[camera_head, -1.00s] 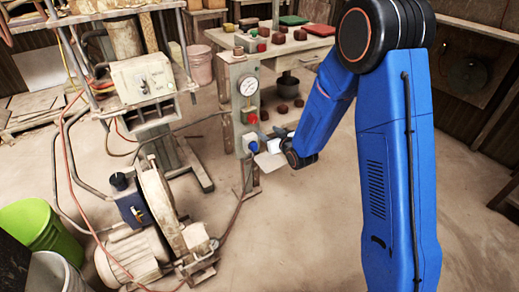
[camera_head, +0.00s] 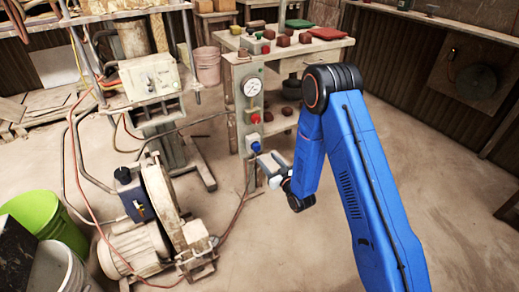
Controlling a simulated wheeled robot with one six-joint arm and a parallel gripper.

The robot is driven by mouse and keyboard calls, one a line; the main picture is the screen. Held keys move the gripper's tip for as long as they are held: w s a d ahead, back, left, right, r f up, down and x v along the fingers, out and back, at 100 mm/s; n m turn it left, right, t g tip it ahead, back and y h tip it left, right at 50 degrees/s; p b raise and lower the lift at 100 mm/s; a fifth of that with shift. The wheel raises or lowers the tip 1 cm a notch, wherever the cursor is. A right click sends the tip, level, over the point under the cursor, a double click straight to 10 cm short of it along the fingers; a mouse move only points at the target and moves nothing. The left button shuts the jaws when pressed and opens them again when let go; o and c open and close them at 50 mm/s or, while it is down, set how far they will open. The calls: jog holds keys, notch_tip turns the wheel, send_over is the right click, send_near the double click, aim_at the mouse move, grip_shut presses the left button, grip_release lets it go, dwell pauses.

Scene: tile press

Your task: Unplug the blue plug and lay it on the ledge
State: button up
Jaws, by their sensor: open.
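The blue plug (camera_head: 255,147) sits on the lower front of the upright grey panel (camera_head: 240,120), below a red knob (camera_head: 255,118) and a round white gauge (camera_head: 252,86). My gripper (camera_head: 267,162) is open just below and to the right of the plug. Its pale fingers point toward the panel. At this size I cannot tell whether a finger touches the plug. The plug's cord end and socket are not clear. I cannot make out for certain which surface is the ledge.
A bench (camera_head: 320,46) with several dark red blocks stands behind the panel. A grey motor and wheel machine (camera_head: 160,205) stands at the lower left, with red hoses on the floor near it. A green bucket (camera_head: 45,215) is at the far left. The floor at right is open.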

aim_at(258, 149)
dwell(0.4)
jog(key=shift+x, duration=4.45)
jog(key=shift+c, duration=0.6)
grip_shut()
jog(key=shift+v, duration=2.85)
jog(key=shift+s, duration=0.2)
jog(key=shift+w+d+f, duration=0.1)
